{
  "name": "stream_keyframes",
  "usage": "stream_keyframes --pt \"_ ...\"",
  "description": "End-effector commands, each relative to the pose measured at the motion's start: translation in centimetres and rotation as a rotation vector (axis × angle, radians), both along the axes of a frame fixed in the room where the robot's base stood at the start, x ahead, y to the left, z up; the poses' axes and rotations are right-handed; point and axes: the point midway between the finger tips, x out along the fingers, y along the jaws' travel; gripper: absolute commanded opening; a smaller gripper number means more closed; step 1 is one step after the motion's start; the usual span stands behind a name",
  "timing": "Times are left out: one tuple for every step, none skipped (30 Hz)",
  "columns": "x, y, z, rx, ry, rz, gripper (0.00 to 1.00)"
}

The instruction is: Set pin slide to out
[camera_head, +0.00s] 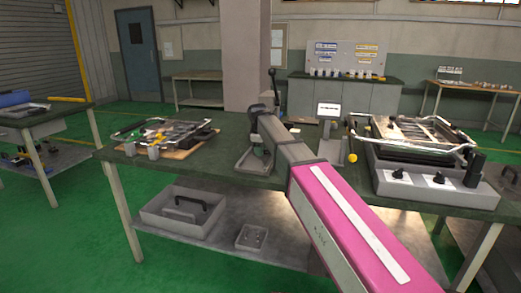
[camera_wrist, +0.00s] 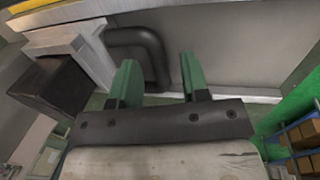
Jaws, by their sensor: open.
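My gripper (camera_wrist: 159,62) shows in the wrist view with its two green fingers apart and nothing held between them. A black bent handle (camera_wrist: 135,35) on a grey surface lies beyond the fingertips. One leg of it appears between them in the picture; I cannot tell whether they touch. A grey block (camera_wrist: 65,45) with a black block (camera_wrist: 58,88) is left of the handle. I cannot tell for certain which part is the pin slide. In the head view my arm reaches over the green bench (camera_head: 225,165), and the fingers are not clearly visible.
A heating device (camera_head: 420,180) with knobs and a wire frame stands on the bench at right. A wire rack (camera_head: 165,132) with tools lies at left. A grey bin (camera_head: 180,212) and small box (camera_head: 252,237) sit on the lower shelf.

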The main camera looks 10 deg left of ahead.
Motion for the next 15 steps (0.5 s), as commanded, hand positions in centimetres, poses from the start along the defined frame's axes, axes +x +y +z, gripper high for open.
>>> stream_keyframes --pt "0.00 0.00 0.00 0.000 0.000 0.000 0.42" --pt "0.00 0.00 0.01 0.000 0.000 0.000 0.42" --pt "0.00 0.00 0.01 0.000 0.000 0.000 0.42" --pt "0.00 0.00 0.01 0.000 0.000 0.000 0.42" --pt "0.00 0.01 0.01 0.000 0.000 0.000 0.32" --pt "0.00 0.01 0.02 0.000 0.000 0.000 0.19" --pt "0.00 0.01 0.02 0.000 0.000 0.000 0.10" --pt "0.00 0.00 0.02 0.000 0.000 0.000 0.00" --pt "0.00 0.01 0.02 0.000 0.000 0.000 0.00" --pt "0.00 0.01 0.02 0.000 0.000 0.000 0.00" --pt "0.00 0.01 0.02 0.000 0.000 0.000 0.00" --pt "-0.02 0.01 0.03 0.000 0.000 0.000 0.00" --pt "-0.07 0.01 0.02 0.000 0.000 0.000 0.00" --pt "-0.19 0.02 0.02 0.000 0.000 0.000 0.00" --pt "-0.45 0.04 0.01 0.000 0.000 0.001 0.00"
